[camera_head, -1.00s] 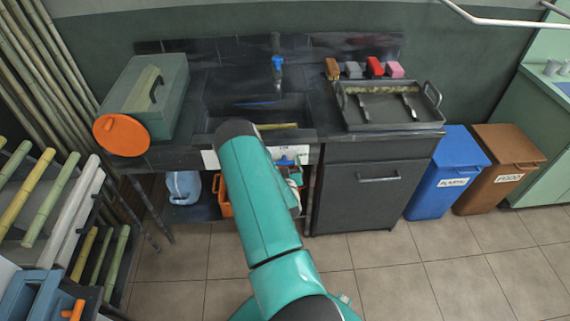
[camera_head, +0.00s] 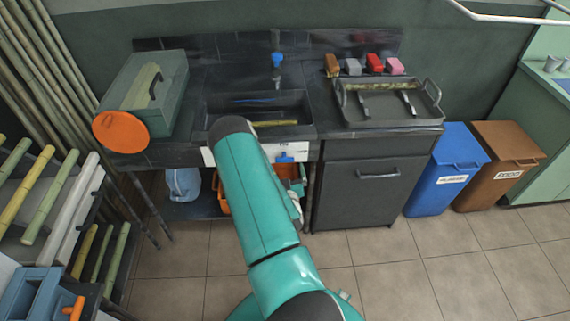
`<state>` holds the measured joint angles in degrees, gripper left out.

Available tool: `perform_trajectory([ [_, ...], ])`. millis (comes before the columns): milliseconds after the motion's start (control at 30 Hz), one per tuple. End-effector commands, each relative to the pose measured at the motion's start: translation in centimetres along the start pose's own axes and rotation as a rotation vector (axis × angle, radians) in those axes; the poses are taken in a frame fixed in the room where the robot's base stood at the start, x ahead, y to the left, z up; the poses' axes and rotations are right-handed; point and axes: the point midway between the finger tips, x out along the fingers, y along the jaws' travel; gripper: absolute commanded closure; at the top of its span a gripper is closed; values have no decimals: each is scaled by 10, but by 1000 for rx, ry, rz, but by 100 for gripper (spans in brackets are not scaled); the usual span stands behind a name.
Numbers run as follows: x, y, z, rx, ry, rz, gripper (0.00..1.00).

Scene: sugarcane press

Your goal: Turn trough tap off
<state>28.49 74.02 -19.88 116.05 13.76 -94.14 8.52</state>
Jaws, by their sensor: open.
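The trough tap (camera_head: 277,72) stands at the back edge of the dark sink trough, with a blue top and a short spout. The trough (camera_head: 222,104) is set in the dark counter, and a yellow-green cane piece and something blue show inside it. No clear water stream can be made out under the tap. My teal arm reaches up from the bottom middle toward the trough's front edge. My gripper is not visible; the arm's rounded end hides what lies beyond it.
A tray with two handled tools (camera_head: 385,112) sits on the counter at right, with several coloured blocks behind it. A green box (camera_head: 150,90) and an orange disc (camera_head: 121,131) stand at left. Blue (camera_head: 447,170) and brown (camera_head: 498,160) bins stand at right. The floor (camera_head: 400,270) is clear.

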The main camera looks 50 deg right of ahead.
Motion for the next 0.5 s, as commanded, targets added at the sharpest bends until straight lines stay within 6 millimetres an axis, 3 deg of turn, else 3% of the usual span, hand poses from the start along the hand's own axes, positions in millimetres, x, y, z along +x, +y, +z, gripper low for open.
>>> perform_trajectory([
  [200, -47, 0, 0, 0, -4, -1, 0],
  [500, -74, 0, 0, 0, 0, -1, 0],
])
